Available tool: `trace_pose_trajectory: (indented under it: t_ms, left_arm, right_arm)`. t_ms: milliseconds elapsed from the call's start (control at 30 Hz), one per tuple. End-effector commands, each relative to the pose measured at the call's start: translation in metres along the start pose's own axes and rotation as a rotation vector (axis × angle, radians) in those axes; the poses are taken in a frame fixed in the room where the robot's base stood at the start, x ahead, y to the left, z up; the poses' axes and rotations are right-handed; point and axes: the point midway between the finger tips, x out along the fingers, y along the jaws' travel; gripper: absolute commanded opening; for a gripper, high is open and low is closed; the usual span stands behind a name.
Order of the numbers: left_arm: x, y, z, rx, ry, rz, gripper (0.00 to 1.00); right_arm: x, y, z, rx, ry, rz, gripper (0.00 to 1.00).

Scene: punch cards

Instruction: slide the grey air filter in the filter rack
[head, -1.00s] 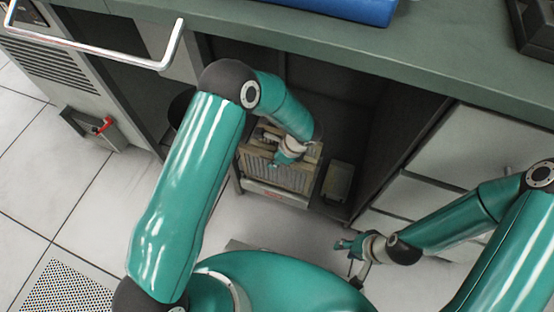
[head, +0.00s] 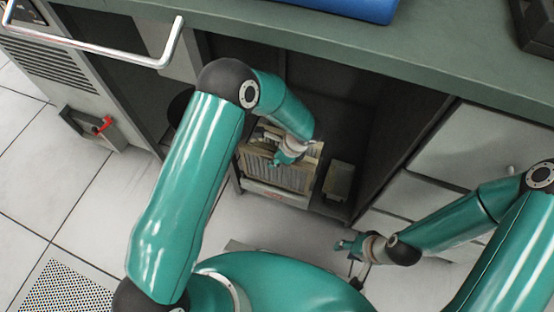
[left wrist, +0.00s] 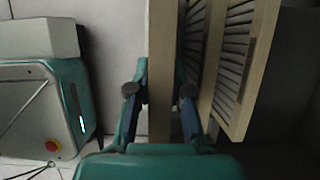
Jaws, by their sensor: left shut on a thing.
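My left gripper (head: 287,158) reaches into the open cabinet bay, over a pale-framed pleated unit (head: 270,178) low inside. In the left wrist view its fingers (left wrist: 160,92) are shut on the narrow beige frame edge (left wrist: 161,45) of an air filter, one finger on each side. A second beige frame with grey pleats (left wrist: 236,60) stands just right of the held one, tilted in the picture. The head view does not clearly separate the held filter from the filter rack, and my arm hides part of both. My right gripper (head: 349,254) is open and empty, low in front of the cabinet.
A small beige box (head: 338,181) sits in the bay to the right of the pleated unit. The green-grey countertop (head: 440,82) overhangs the bay, and pale drawers (head: 470,145) stand to its right. The tiled floor (head: 95,200) at left is mostly clear.

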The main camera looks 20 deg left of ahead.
Motion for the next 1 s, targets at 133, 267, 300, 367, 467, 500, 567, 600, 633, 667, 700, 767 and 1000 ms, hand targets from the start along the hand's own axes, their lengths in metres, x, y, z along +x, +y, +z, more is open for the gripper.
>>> trace_pose_trajectory:
  t_ms: [133, 267, 300, 367, 467, 500, 567, 600, 633, 667, 700, 767, 1000]
  left_arm:
    - [-0.001, 0.000, 0.000, 0.000, 0.000, 0.000, 0.00]
    - [0.000, 0.000, 0.000, 0.000, 0.000, 0.000, 0.00]
    - [0.001, 0.000, -0.001, 0.000, 0.000, 0.000, 0.00]
    - [0.003, 0.000, -0.001, 0.000, 0.000, 0.000, 0.00]
    - [0.006, 0.000, -0.003, 0.000, 0.000, 0.000, 0.00]
    - [0.008, 0.000, -0.003, 0.000, 0.000, 0.000, 0.00]
    - [0.011, 0.000, -0.004, 0.000, 0.000, 0.000, 0.00]
    - [0.012, 0.000, -0.005, 0.000, 0.000, 0.000, 0.00]
    - [0.013, 0.000, -0.005, 0.000, 0.000, 0.000, 0.00]
    - [0.014, 0.000, -0.006, 0.000, 0.000, 0.000, 0.00]
    - [0.016, 0.000, -0.006, 0.000, 0.000, 0.000, 0.00]
    - [0.018, 0.000, -0.007, 0.000, 0.000, 0.000, 0.00]
    - [0.026, 0.000, -0.011, 0.000, 0.000, 0.000, 0.00]
  right_arm:
    - [0.000, 0.000, 0.000, 0.000, 0.000, 0.000, 0.40]
    - [0.001, 0.000, 0.000, 0.000, 0.000, 0.000, 0.40]
    - [0.001, 0.000, 0.000, 0.000, 0.000, 0.000, 0.40]
    - [0.003, 0.001, 0.000, 0.000, 0.000, 0.000, 0.40]
    - [0.006, 0.002, 0.000, 0.000, 0.000, 0.000, 0.40]
    - [0.008, 0.003, 0.000, 0.000, 0.000, 0.000, 0.40]
    - [0.010, 0.004, 0.000, 0.000, 0.000, 0.000, 0.40]
    - [0.012, 0.004, 0.000, 0.000, 0.000, 0.000, 0.40]
    - [0.013, 0.005, 0.000, 0.000, 0.000, 0.000, 0.40]
    - [0.014, 0.005, 0.000, 0.000, 0.000, 0.000, 0.40]
    - [0.015, 0.006, 0.000, 0.000, 0.000, 0.000, 0.40]
    - [0.018, 0.006, 0.000, 0.000, 0.000, 0.000, 0.40]
    - [0.026, 0.009, 0.000, 0.000, 0.000, 0.000, 0.40]
